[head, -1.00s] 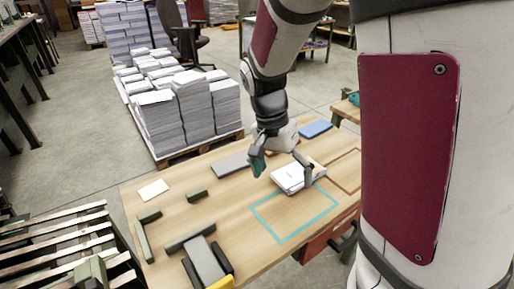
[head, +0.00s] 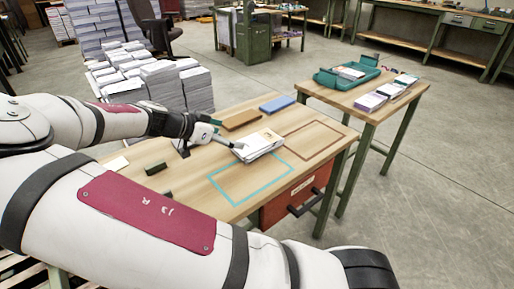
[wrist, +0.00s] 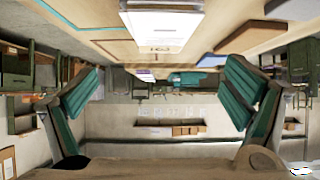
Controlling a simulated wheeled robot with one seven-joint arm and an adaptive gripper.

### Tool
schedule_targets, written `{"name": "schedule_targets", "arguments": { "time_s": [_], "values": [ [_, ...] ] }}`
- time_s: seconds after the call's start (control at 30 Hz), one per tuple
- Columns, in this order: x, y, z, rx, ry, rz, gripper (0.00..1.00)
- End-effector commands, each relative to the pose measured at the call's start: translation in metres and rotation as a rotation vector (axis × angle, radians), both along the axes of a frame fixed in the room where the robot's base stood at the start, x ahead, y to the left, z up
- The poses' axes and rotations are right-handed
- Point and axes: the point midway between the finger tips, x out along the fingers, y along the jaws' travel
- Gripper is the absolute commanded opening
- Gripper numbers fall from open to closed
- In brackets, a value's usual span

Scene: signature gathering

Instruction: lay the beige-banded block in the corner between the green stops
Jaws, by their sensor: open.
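My gripper (head: 212,140) is low over the table, pointing sideways, at the block's left. In the wrist view, its teal-padded fingers (wrist: 165,95) are wide apart with nothing between them. I cannot tell whether it touches the block. One dark green stop (head: 155,168) shows left of the outline; my arm hides most of the corner.
The teal outline (head: 211,178) and a brown outline (head: 289,153) mark the table. A brown block (head: 241,119) and a blue block (head: 277,104) lie behind. Paper stacks (head: 185,90) stand behind the table. A side table at right holds a teal tray (head: 327,77).

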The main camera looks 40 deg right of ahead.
Motion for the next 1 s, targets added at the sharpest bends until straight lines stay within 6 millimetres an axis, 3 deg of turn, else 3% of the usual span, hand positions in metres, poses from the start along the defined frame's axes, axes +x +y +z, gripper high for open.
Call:
{"name": "schedule_targets", "arguments": {
  "time_s": [0.3, 1.0],
  "values": [
    [0.001, -0.048, -0.034, 0.003, 0.002, -0.003, 0.94],
    [0.003, -0.102, -0.071, 0.005, 0.003, -0.001, 0.94]
  ]
}}
